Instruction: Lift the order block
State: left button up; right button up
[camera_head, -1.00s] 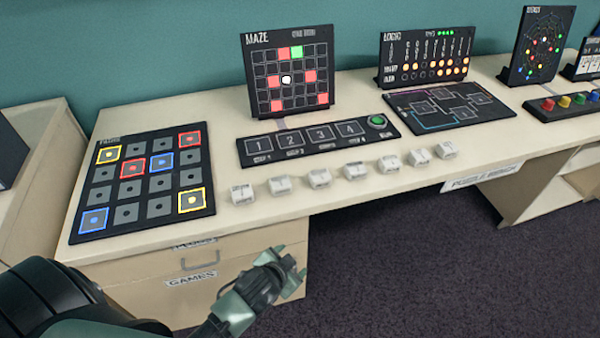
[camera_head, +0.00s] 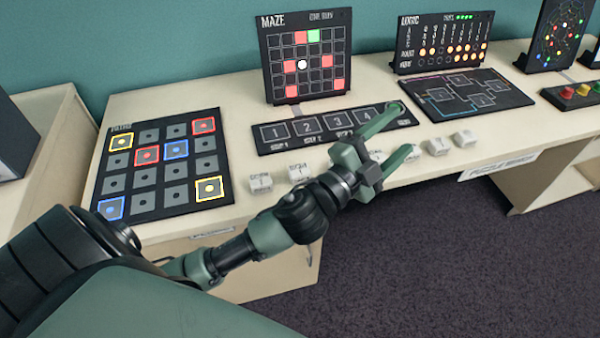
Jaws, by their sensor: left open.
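A row of small white labelled blocks lies along the front of the bench; the blocks at the left (camera_head: 260,183), beside it (camera_head: 299,172) and at the right end (camera_head: 465,138) show clearly. The labels are too small to tell which is the order block. My left gripper (camera_head: 404,128) is open, over the middle of the row, with its fingers pointing to the right and away from me. Its hand and fingers partly hide the middle blocks. I see nothing held between the fingers. My right gripper is not in view.
Behind the row lies the black strip with numbered slots (camera_head: 310,124), below the maze board (camera_head: 306,55). A black tile board (camera_head: 160,165) lies left, and a logic panel (camera_head: 443,42) stands right. The bench (camera_head: 250,215) ends just in front of the blocks.

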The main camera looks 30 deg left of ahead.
pick_arm(q)
jog(key=s+d+r+m+g+h, duration=0.3)
jog(key=d+m+g+h, duration=0.75)
jog(key=m, duration=0.85)
jog(key=m+g+y, duration=0.8)
jog(key=m+y, duration=0.3)
jog(key=y, duration=0.2)
send_over(299, 169)
jog(key=d, duration=0.9)
jog(key=f, duration=1.7)
jog(key=shift+s+d+f, duration=0.15)
jog(key=shift+s+d, duration=0.05)
jog(key=shift+s, duration=0.15)
jog(key=a+y, duration=0.1)
jog(key=a, duration=0.2)
jog(key=a+y, duration=0.1)
jog(key=a, duration=0.2)
jog(key=a+r+n+g+y, duration=0.1)
jog(key=a, duration=0.2)
jog(key=shift+s, duration=0.2)
jog(key=shift+a+f, duration=0.15)
jog(key=shift+f, duration=0.1)
jog(key=f, duration=0.2)
jog(key=f+p, duration=0.1)
jog(key=f, duration=0.1)
jog(key=w+f+p, duration=0.1)
jog(key=f, duration=0.2)
grip_shut()
